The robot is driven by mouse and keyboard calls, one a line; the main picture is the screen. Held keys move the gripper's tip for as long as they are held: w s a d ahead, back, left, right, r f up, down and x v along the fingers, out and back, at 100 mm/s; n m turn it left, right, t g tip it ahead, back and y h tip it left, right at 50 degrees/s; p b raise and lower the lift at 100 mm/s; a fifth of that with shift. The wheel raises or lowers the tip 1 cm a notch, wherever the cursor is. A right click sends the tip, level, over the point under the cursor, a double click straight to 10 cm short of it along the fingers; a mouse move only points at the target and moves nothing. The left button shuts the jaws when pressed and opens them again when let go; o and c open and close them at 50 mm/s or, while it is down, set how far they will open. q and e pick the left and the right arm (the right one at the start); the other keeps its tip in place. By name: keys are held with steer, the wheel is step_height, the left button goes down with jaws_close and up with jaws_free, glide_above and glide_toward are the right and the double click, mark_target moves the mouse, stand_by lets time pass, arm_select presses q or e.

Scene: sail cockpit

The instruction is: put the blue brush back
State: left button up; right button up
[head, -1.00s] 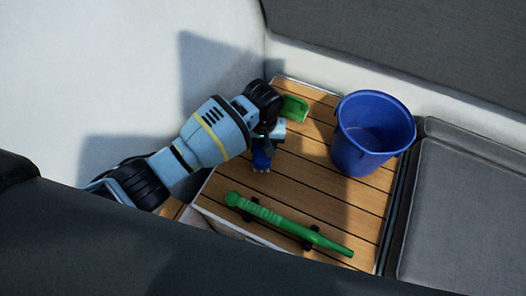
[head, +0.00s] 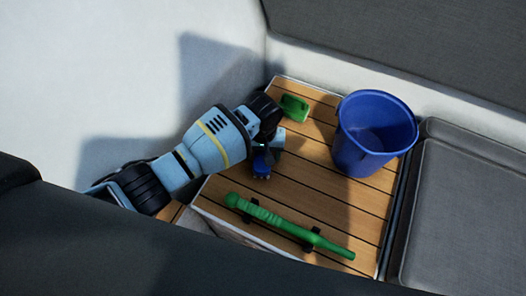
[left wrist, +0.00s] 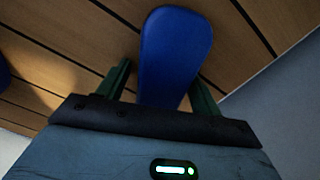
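The blue brush (head: 262,165) is at the end of my left arm in the head view, over the left part of the slatted wooden surface. My left gripper (head: 266,147) is around it, and my arm hides part of it. In the left wrist view, the brush's rounded blue body (left wrist: 176,55) lies between the two dark green fingers of the left gripper (left wrist: 160,88). Whether the brush touches the wood is unclear. My right gripper is in neither view.
A blue bucket (head: 359,155) stands at the right of the wooden surface (head: 345,213). A small green scoop-like object (head: 294,107) lies at the back. A long green handle (head: 300,230) rests on black holders at the front. A grey cushion (head: 465,215) lies right; white walls rise behind.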

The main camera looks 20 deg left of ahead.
arm_select(q)
steer(key=shift+r, duration=0.15)
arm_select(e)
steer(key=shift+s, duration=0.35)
arm_select(q)
step_height(320, 180, up, 11)
steer(key=p, duration=0.2)
steer(key=shift+p, duration=0.35)
steer(key=shift+r, duration=0.55)
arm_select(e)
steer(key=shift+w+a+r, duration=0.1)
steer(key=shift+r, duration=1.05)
